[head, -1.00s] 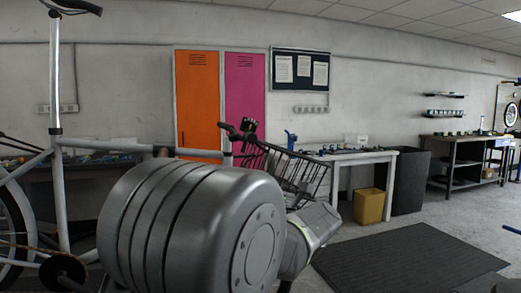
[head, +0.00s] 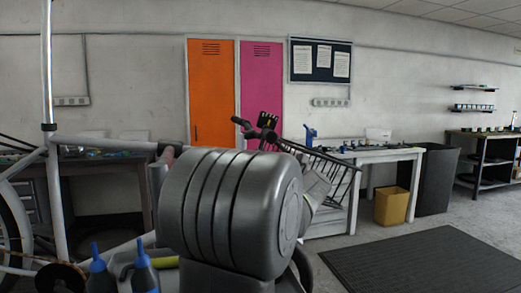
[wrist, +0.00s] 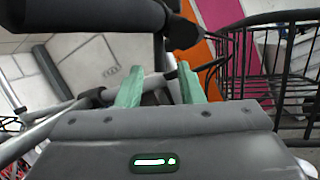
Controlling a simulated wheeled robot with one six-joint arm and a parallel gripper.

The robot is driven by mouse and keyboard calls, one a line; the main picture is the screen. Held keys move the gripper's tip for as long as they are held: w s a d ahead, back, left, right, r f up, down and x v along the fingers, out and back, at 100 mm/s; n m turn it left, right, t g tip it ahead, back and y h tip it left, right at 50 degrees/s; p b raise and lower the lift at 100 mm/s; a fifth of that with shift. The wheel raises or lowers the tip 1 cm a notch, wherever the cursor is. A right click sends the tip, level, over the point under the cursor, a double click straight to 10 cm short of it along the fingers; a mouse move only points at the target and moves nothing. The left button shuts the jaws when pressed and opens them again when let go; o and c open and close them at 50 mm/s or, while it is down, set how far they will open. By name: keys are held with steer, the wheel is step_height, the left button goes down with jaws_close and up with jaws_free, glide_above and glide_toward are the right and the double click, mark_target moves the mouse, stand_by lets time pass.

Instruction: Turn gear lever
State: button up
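The cargo bike's handlebar (head: 255,132) shows in the head view beyond my arm, with a small dark box with a yellow mark (head: 268,119) on it. In the wrist view a thick dark cylinder (wrist: 90,16), seemingly a handlebar grip, crosses the top left. A rounded dark part (wrist: 181,33) sits to its right; I cannot tell whether it is the gear lever. My gripper (wrist: 159,82) has two green fingers, apart and with no object held between them. They point toward the dark bar. In the head view my arm hides the gripper.
The bike's black wire basket (wrist: 275,75) is close on the right in the wrist view. A white bike frame (head: 100,143) and two dark bottles with blue tops (head: 145,270) are at the left in the head view. A white table (head: 385,155) and yellow bin (head: 391,206) stand behind.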

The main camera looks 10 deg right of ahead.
mark_target(261, 149)
steer(key=x, duration=0.5)
steer(key=shift+w, duration=0.15)
jaws_close()
